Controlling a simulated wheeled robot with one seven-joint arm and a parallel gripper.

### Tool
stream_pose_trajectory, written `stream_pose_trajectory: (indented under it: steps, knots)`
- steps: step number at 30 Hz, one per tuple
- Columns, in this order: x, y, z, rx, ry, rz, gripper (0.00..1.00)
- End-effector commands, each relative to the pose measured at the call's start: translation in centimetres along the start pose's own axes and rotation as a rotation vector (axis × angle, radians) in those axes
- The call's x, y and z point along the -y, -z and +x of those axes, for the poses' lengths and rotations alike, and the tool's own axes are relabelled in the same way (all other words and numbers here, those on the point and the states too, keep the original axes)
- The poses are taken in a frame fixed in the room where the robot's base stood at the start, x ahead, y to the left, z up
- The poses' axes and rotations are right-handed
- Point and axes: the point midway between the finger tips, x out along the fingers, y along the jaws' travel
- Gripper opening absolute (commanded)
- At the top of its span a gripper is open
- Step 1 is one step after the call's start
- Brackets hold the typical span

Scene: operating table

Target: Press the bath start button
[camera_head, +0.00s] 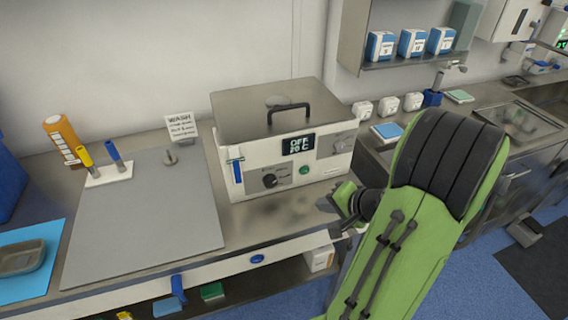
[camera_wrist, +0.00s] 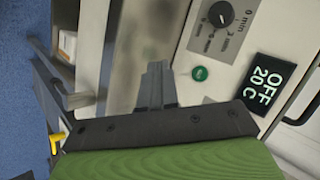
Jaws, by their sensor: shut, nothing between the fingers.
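The bath (camera_head: 232,172) is a white box with a steel lid and black handle, standing on the steel counter. Its display (camera_head: 300,143) reads OFF 20 C; it also shows in the wrist view (camera_wrist: 268,82). The green start button (camera_head: 304,170) sits below the display, right of a black dial (camera_head: 270,180). In the wrist view the green button (camera_wrist: 200,73) is clear of my gripper. My gripper (camera_wrist: 155,70) is shut and empty, its fingertips a little to the left of the button there. In the head view my arm mostly hides the gripper.
A grey mat (camera_head: 145,225) lies left of the bath, with a WASH sign (camera_head: 181,127) behind it. A blue-handled part (camera_head: 236,168) hangs on the bath's front left. White boxes (camera_head: 388,106) and a sink (camera_head: 515,120) are at the right.

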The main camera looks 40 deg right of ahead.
Motion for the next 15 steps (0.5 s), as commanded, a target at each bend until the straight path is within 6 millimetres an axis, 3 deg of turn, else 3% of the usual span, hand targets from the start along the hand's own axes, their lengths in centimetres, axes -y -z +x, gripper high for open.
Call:
stream_pose_trajectory:
  steps: [9, 15]
  knots:
    - [0.2, 0.1, 0.1, 0.002, -0.001, -0.003, 0.0]
    - [1.5, 1.2, 1.6, 0.005, 0.0, -0.006, 0.0]
